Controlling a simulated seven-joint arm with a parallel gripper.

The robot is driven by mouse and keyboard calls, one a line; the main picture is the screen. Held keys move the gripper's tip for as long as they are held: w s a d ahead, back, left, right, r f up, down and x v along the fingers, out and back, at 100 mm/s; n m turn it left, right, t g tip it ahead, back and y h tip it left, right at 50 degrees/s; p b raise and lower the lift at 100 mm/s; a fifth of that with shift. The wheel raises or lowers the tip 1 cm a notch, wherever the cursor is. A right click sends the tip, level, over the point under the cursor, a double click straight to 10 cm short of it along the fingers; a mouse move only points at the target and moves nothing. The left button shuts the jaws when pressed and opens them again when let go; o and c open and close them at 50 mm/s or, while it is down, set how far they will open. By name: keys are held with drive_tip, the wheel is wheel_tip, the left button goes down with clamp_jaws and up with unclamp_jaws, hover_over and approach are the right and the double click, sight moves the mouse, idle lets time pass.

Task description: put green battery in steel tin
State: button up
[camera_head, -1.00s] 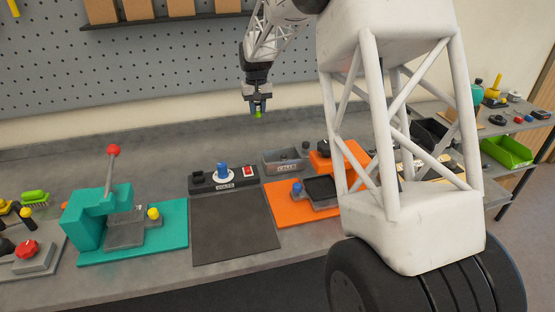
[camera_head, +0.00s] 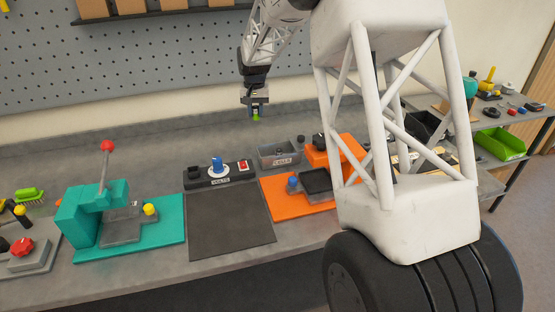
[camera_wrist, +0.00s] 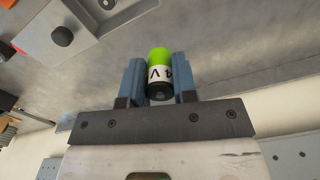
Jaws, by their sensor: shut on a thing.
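My gripper (camera_head: 255,110) is shut on the green battery (camera_wrist: 159,74), which has a white band reading "4 V" and a black end. The battery sits between the two blue-grey fingers in the wrist view.
A tester with a blue knob (camera_head: 217,166) stands behind the black mat (camera_head: 230,222). An orange fixture (camera_head: 300,200) is right of the mat, and a teal press with a red-knobbed lever (camera_head: 107,147) is left. The bench behind the tester is clear.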

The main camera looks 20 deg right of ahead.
drive_tip(key=s+d+f+m, duration=0.1)
drive_tip(key=f+m, duration=0.2)
drive_tip(key=s+d+f+m, duration=0.1)
drive_tip(key=f+m, duration=0.3)
drive_tip(key=s+d+f+m, duration=0.1)
drive_tip(key=s+f+m, duration=0.1)
drive_tip(key=f+m, duration=0.2)
drive_tip(key=shift+s+d+f, duration=0.1)
drive_tip(key=shift+d+f, duration=0.05)
drive_tip(key=shift+d, duration=0.05)
drive_tip(key=shift+s+d+f+m, duration=0.2)
drive_tip(key=shift+f+m, duration=0.25)
drive_tip(key=shift+m, duration=0.15)
drive_tip(key=shift+s+d+f+m, duration=0.1)
drive_tip(key=shift+s+f+m, duration=0.1)
drive_tip(key=shift+f+m, duration=0.35)
drive_tip(key=shift+r, duration=0.1)
drive_tip(key=shift+f, duration=1.5)
drive_tip(key=shift+f, duration=0.1)
drive_tip(key=o, duration=0.6)
drive_tip(key=shift+o, duration=0.2)
